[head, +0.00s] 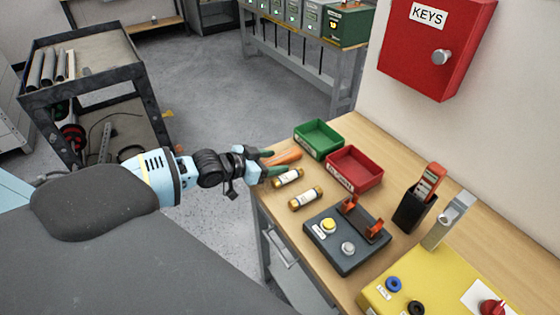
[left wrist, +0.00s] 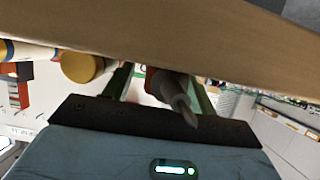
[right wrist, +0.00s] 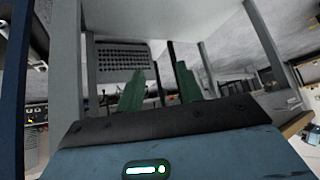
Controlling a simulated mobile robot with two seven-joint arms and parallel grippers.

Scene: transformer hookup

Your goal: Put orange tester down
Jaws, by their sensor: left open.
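The orange tester (head: 284,157) lies at the left edge of the wooden bench, between the green fingers of my left gripper (head: 271,162). In the left wrist view, an orange and dark, pointed part of the tester (left wrist: 176,92) lies between the two fingers, close to the bench top. My left gripper is open around it; I cannot tell whether the fingers touch it. My right gripper (right wrist: 158,92) shows only in the right wrist view. Its green fingers are apart with nothing between them.
Two cartridge fuses (head: 288,178) (head: 306,198) lie just beside the left gripper. A green tray (head: 318,140) and a red tray (head: 354,169) stand behind. A dark fuse base (head: 346,247), a black holder (head: 411,211) and a yellow box (head: 430,290) fill the right. A red key cabinet (head: 430,60) hangs above.

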